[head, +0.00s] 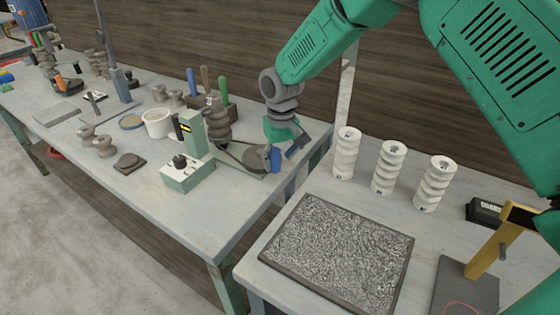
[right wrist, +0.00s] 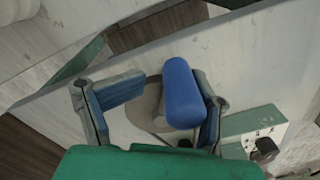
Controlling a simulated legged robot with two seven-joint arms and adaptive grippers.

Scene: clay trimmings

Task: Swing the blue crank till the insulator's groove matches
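The blue crank handle (head: 276,160) is a short upright cylinder at the right side of the green bench machine (head: 187,176). A grey-brown clay insulator (head: 217,124) stands upright at the machine, left of the handle; its groove is too small to judge. My right gripper (head: 287,151) is at the handle, its fingers spread. In the right wrist view the blue handle (right wrist: 182,93) lies between the two open fingers (right wrist: 172,82), close to the right one and with a clear gap to the left one. My left gripper is out of view.
Three white ribbed insulators (head: 389,167) and a dark-framed textured tray (head: 338,254) stand on the nearer table. A white tub (head: 157,123), tool holder (head: 212,105) and several clay pieces crowd the long bench. The bench's front strip is clear.

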